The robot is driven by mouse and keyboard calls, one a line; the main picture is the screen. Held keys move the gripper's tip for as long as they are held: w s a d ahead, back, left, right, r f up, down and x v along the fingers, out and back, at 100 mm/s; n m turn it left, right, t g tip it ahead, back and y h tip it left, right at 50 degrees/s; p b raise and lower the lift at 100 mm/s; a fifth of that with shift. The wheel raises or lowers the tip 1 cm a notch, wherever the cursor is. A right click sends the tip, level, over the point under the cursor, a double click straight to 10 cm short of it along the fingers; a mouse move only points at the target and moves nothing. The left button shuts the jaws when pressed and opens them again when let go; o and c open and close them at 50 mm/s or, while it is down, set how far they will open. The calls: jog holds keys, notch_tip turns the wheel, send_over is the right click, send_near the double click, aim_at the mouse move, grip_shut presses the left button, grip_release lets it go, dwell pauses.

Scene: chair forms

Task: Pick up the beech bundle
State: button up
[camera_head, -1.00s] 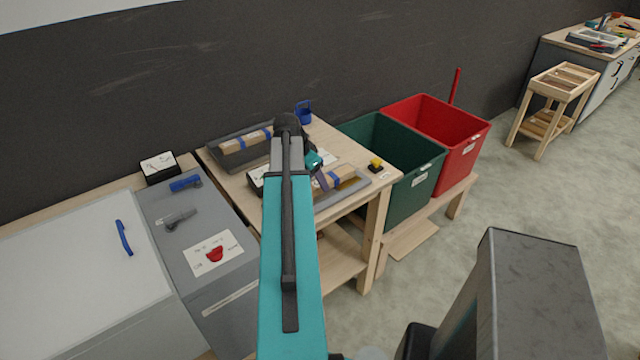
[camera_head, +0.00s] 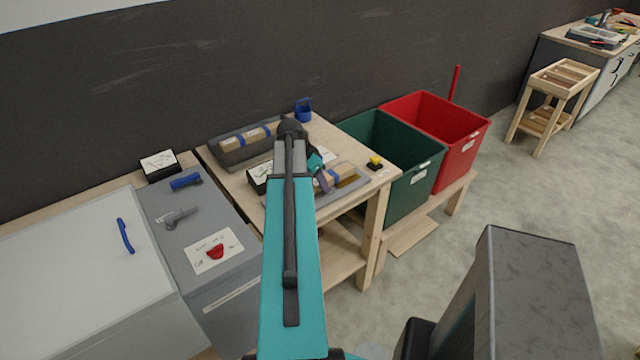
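Two light wood bundles with blue bands lie on the wooden table (camera_head: 228,181). One bundle (camera_head: 233,143) is in the dark tray at the back left. The other bundle (camera_head: 343,173) is on the grey tray at the front right, beside a darker brown piece. I cannot tell from the wood which one is beech. My gripper (camera_head: 322,184) is at the left end of the front bundle, seen small and partly hidden by my teal arm. Its fingers are too unclear to show whether they are open or touching the bundle.
A dark box with a white label (camera_head: 260,178) stands left of my arm. A yellow-topped button (camera_head: 375,162) and a blue holder (camera_head: 303,110) are on the table. Green (camera_head: 400,190) and red (camera_head: 450,135) bins stand to the right.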

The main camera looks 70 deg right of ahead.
grip_shut()
jog(key=shift+r, duration=0.1)
jog(key=shift+r+b, duration=0.85)
jog(key=shift+r, duration=0.65)
jog(key=s+a+r+b, duration=0.1)
jog(key=s+a+b, duration=0.5)
jog(key=a, duration=0.5)
jog(key=shift+s+a+b, duration=0.3)
jog(key=shift+s+b, duration=0.05)
jog(key=shift+b, duration=0.45)
jog(key=shift+a+r+b, duration=0.1)
jog(key=shift+b, duration=0.3)
